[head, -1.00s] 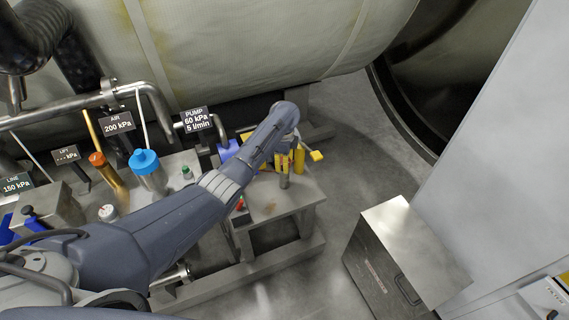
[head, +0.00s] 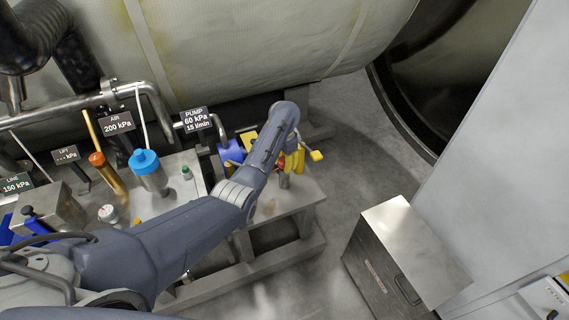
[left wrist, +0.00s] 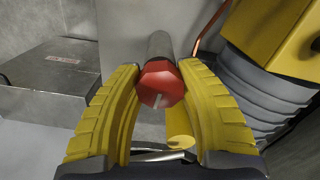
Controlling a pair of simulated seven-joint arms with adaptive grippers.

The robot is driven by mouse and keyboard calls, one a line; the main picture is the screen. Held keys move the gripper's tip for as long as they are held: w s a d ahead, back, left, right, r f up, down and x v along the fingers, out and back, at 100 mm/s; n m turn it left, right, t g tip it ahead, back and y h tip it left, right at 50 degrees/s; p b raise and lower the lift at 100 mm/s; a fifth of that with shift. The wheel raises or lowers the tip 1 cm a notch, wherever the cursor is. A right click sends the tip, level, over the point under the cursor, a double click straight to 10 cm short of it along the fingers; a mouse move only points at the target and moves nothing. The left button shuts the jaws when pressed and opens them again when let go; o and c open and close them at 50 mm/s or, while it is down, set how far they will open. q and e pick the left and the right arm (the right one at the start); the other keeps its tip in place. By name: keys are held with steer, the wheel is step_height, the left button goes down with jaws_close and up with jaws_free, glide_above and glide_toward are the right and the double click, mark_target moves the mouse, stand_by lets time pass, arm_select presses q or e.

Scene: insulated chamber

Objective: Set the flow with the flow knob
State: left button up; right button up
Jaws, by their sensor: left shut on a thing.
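The flow knob (left wrist: 161,84) is red and many-sided, with a pale pointer line on its face, and sits on a grey cylindrical stem in the left wrist view. My left gripper (left wrist: 160,92) has its yellow ridged fingers on both sides of the knob, shut on it. In the head view my left gripper (head: 294,162) is over the right end of the metal bench, and its wrist hides most of the knob. The pump sign (head: 195,121) reads 60 kPa and 15 l/min. My right gripper is not in view.
A blue-capped cylinder (head: 146,164) and an orange-capped cylinder (head: 105,172) stand left of my arm. A yellow block (left wrist: 275,35) with a grey ribbed part is close on the right. A metal box (head: 403,255) stands on the floor, with clear floor beside the bench.

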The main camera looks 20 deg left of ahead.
mark_target(284, 161)
arm_select(q)
steer(key=n, duration=0.5)
steer(key=shift+s+n, duration=0.1)
steer(key=shift+n, duration=1)
steer(key=shift+a+f, duration=0.1)
steer(key=o, duration=1.3)
steer(key=shift+c, duration=0.2)
steer(key=shift+r, duration=0.75)
step_height(284, 161, up, 11)
steer(key=shift+f, duration=0.15)
